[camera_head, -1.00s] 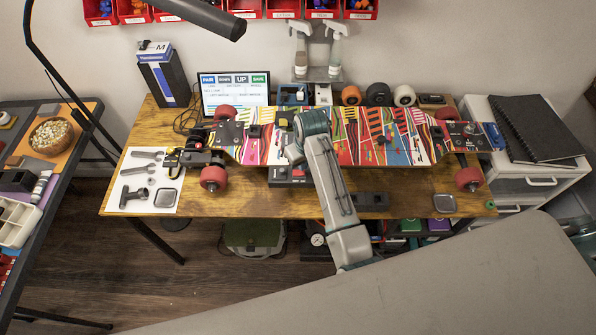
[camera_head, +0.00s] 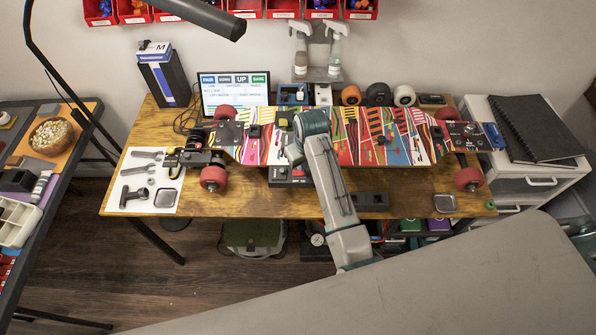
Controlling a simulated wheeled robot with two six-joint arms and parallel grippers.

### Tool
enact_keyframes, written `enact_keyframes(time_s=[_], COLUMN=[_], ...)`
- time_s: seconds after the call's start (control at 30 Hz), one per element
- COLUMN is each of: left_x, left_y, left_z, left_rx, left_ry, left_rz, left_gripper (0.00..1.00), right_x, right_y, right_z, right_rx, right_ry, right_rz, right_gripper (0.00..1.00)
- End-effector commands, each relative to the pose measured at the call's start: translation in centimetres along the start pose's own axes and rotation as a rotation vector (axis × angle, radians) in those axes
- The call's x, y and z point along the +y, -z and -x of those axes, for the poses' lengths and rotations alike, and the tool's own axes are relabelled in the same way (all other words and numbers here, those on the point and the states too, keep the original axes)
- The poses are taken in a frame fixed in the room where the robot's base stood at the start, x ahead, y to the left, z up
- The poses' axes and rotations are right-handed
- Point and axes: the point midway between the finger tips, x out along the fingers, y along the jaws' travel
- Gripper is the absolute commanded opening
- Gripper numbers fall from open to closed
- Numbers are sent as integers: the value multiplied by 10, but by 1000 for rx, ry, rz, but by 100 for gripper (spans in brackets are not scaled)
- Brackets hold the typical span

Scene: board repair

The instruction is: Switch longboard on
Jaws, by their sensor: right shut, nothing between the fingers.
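The longboard (camera_head: 385,138), with a colourful striped deck and red wheels, lies across the wooden workbench, propped above its surface. My right arm reaches up over the middle of the deck. My right gripper (camera_head: 293,152) is at the left-middle part of the board, pointing down. It is shut and empty, and its fingertips are mostly hidden by my own arm. A black plate with small parts (camera_head: 229,133) is on the board's left end, and another dark plate with knobs (camera_head: 462,131) is on its right end. I cannot make out which part is the power switch. My left gripper is not in view.
A control box with a red button (camera_head: 290,175) stands under the board's front edge. A screen (camera_head: 235,91) stands behind the board. Tools lie on a white sheet (camera_head: 133,205) at the left. Loose wheels (camera_head: 378,94) and spray bottles (camera_head: 334,58) stand at the back.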

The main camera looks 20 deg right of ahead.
Motion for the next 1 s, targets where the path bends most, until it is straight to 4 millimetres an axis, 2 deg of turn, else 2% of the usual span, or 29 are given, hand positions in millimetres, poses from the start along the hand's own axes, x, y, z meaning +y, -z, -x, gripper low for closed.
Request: enact_keyframes(time_s=[1.0], left_x=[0], left_y=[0], left_z=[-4], left_rx=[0], left_ry=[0], left_rz=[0], left_gripper=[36], right_x=[0], right_y=[-2], right_z=[-12], right_rx=[0], right_ry=[0], right_rz=[0], right_gripper=[0])
